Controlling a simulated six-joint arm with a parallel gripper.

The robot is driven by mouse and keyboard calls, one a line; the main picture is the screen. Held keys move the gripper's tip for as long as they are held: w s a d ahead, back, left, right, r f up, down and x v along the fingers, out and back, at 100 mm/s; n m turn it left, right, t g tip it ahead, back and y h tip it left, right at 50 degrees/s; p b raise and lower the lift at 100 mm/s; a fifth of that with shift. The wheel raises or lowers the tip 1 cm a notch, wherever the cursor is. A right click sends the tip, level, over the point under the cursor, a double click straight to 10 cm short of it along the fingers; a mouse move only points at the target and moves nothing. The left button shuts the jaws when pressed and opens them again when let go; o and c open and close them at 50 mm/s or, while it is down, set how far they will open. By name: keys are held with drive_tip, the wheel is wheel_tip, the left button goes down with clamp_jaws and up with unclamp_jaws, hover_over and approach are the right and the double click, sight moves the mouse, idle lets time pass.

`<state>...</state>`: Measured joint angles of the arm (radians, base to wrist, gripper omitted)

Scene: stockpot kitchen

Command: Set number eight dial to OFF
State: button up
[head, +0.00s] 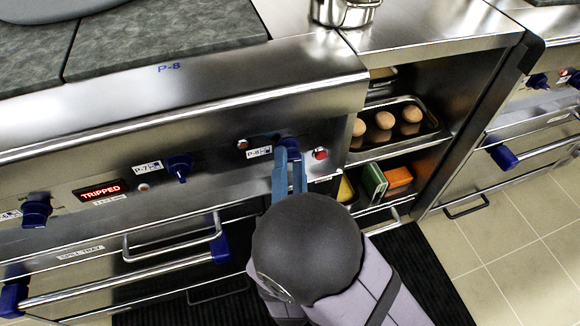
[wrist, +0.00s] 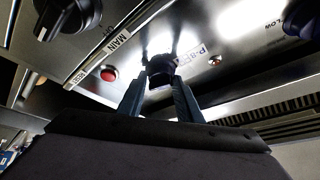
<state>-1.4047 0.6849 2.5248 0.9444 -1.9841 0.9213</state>
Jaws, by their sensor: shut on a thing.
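The number eight dial (head: 289,144) is a dark blue knob at the right end of the steel front panel, beside the P-8 label (head: 259,152). My gripper (head: 289,162) reaches up to it from below, with its two blue fingers on either side of the knob. In the wrist view the dial (wrist: 160,66) sits between the tips of my gripper (wrist: 160,82), shut on it. The fingers hide part of the dial, and I cannot read which setting it points to.
The P-7 dial (head: 179,168) and a lit red TRIPPED sign (head: 101,191) are to the left. A red button (head: 320,154) is close on the right. Drawer handles (head: 175,245) stick out below. An open shelf with a tray of brown round items (head: 383,121) is at right.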

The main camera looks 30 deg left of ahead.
drive_tip(key=o, duration=1)
drive_tip(key=m+p, duration=0.1)
drive_tip(key=p, duration=0.5)
drive_tip(key=shift+r+h+p, duration=0.35)
drive_tip(key=shift+h+p, duration=0.05)
drive_tip(key=m+h+p, duration=0.1)
drive_tip(key=m+p, duration=0.2)
drive_tip(key=p, duration=0.5)
drive_tip(key=shift+s+a+p, duration=0.1)
drive_tip(key=shift+p, duration=0.3)
drive_tip(key=m+h+p, duration=0.1)
drive_tip(key=p, duration=0.2)
drive_tip(key=shift+r, duration=0.1)
